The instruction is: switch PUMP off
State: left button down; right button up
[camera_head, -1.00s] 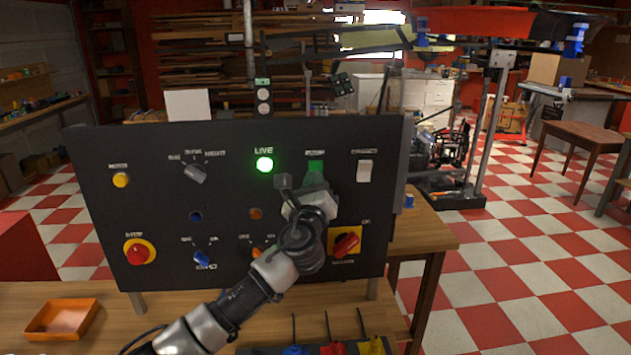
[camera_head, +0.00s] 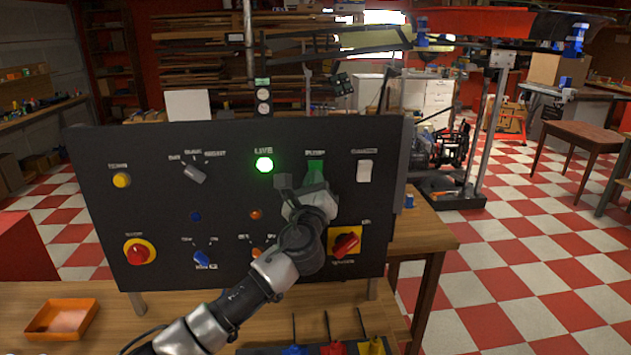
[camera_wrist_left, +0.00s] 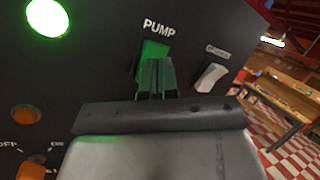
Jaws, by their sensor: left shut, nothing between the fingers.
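The PUMP switch is a green rocker (camera_head: 316,167) on the upper right part of the black control panel (camera_head: 225,235). In the left wrist view the label PUMP sits above the green rocker (camera_wrist_left: 154,50). My left gripper (camera_wrist_left: 157,90) is shut with nothing in it, its fingertips at the lower part of the rocker. I cannot tell whether they touch it. In the head view my left gripper (camera_head: 300,188) hides the rocker's lower part. My right gripper is not in view.
A lit green LIVE lamp (camera_head: 264,164) is left of the PUMP switch, and a white rocker (camera_head: 364,171) is right of it. Below are a red knob on a yellow plate (camera_head: 346,243) and a red button (camera_head: 138,253). An orange tray (camera_head: 62,319) lies on the bench.

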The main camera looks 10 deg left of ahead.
pick_arm(q)
jog(key=shift+w+a+f+b, duration=0.1)
jog(key=shift+w+f+b, duration=0.05)
jog(key=shift+w+b, duration=0.2)
jog(key=shift+w+f+b, duration=0.2)
jog(key=shift+w+b, duration=0.15)
jog(key=shift+w, duration=0.1)
dwell(0.9)
jog(key=shift+s+r, duration=0.1)
jog(key=shift+s, duration=0.05)
jog(key=shift+s+r+p, duration=0.3)
jog(key=shift+s+p, duration=0.2)
jog(key=shift+p, duration=0.35)
jog(key=shift+s, duration=0.25)
